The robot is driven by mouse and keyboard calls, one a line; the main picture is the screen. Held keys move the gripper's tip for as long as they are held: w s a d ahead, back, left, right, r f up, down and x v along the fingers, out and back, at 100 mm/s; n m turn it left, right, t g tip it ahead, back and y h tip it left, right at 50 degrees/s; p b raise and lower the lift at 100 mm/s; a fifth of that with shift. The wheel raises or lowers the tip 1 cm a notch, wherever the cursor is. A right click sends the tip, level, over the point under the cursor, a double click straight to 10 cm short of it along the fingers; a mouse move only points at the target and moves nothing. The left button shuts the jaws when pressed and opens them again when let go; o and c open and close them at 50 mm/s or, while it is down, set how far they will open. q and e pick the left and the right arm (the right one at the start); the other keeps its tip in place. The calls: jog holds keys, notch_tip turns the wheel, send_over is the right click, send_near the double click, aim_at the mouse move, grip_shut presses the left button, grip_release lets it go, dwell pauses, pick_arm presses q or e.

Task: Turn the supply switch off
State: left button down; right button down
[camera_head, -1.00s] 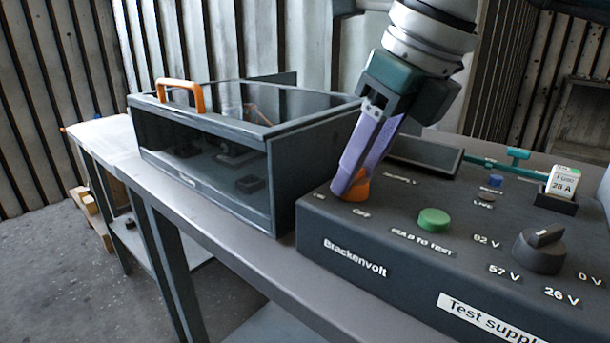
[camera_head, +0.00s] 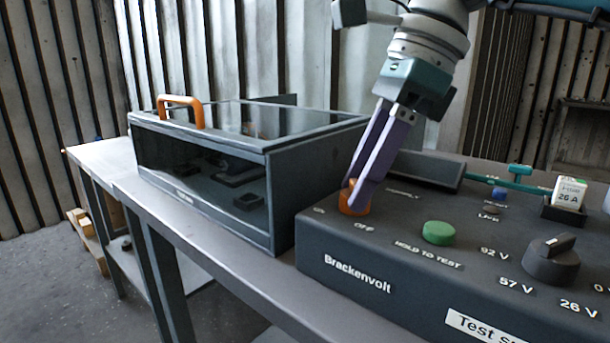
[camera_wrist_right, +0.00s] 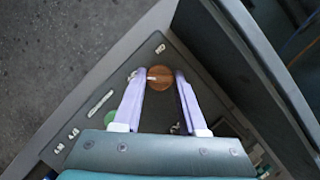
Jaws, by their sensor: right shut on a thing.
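The supply switch is an orange rotary knob (camera_head: 354,197) at the left end of the dark test supply box (camera_head: 330,245), with an OFF label below it. My right gripper (camera_head: 356,193) comes down at a tilt with its purple fingers closed on the knob. In the right wrist view the knob (camera_wrist_right: 159,77) sits between the fingertips of my right gripper (camera_wrist_right: 160,80), with a pale mark on its top. The fingers hide part of the knob, and I cannot tell exactly which position it points to. My left gripper is not in view.
A green hold-to-test button (camera_head: 437,232) and a dark voltage dial (camera_head: 551,260) are on the same box. A glass-topped case (camera_head: 275,195) with an orange handle (camera_head: 182,104) stands close on the left. A fuse block (camera_head: 568,193) is at the right.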

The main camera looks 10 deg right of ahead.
jog(key=shift+n, duration=0.4)
jog(key=shift+c, duration=2.3)
grip_release()
jog(key=shift+r, duration=0.15)
jog(key=v, duration=0.9)
jog(key=shift+w+r+p, duration=0.15)
jog(key=shift+r+p, duration=0.15)
jog(key=shift+p, duration=0.05)
jog(key=shift+d, duration=0.15)
